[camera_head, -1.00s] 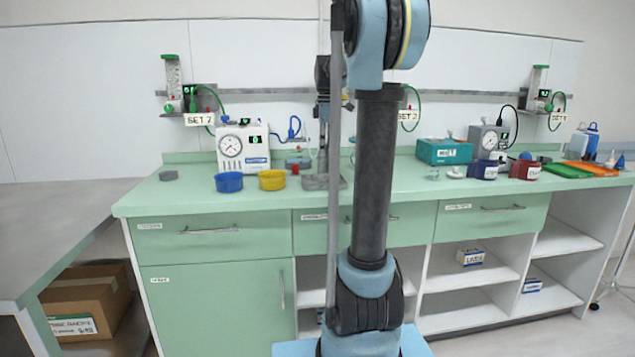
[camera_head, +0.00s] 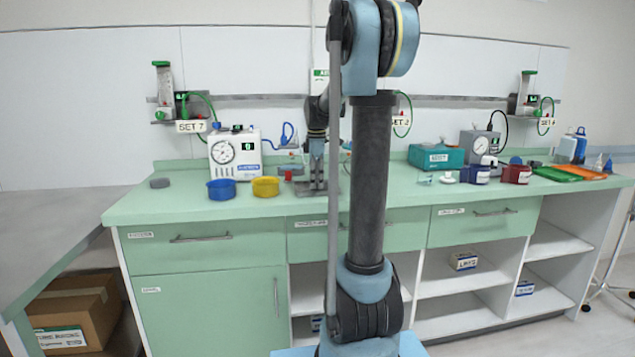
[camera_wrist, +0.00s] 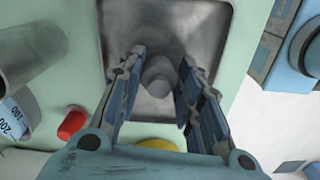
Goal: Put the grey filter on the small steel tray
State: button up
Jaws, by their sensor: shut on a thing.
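The grey filter (camera_wrist: 158,76) is a small grey round piece between my fingers in the wrist view. My gripper (camera_wrist: 160,88) is shut on it, above the small steel tray (camera_wrist: 118,25). I cannot tell whether the filter touches the tray floor. In the head view my gripper (camera_head: 318,186) is low over the tray (camera_head: 302,191), near the counter's front edge. The filter cannot be made out there, and my arm hides part of the tray.
A red piece (camera_head: 287,175), a yellow bowl (camera_head: 265,186) and a blue bowl (camera_head: 221,189) stand left of the tray. A white gauge box (camera_head: 235,155) is behind them. A teal box (camera_head: 440,157) is further right. Counter at far left is mostly clear.

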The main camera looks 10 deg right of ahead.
jog(key=shift+f, duration=0.1)
jog(key=o, duration=0.9)
notch_tip(320, 180, up, 12)
jog(key=s+f+m+t, duration=0.1)
jog(key=s+f+m, duration=0.4)
jog(key=s, duration=0.6)
jog(key=s+f+m, duration=0.4)
jog(key=s+f, duration=0.3)
jog(key=s, duration=0.3)
jog(key=s+f+m, duration=0.2)
jog(key=s+f, duration=0.2)
jog(key=f, duration=0.1)
jog(key=s+f+m, duration=0.2)
jog(key=s+f, duration=0.3)
jog(key=s+f+m+t, duration=0.1)
jog(key=s+f+m, duration=0.2)
jog(key=f, duration=0.3)
jog(key=shift+s, duration=0.85)
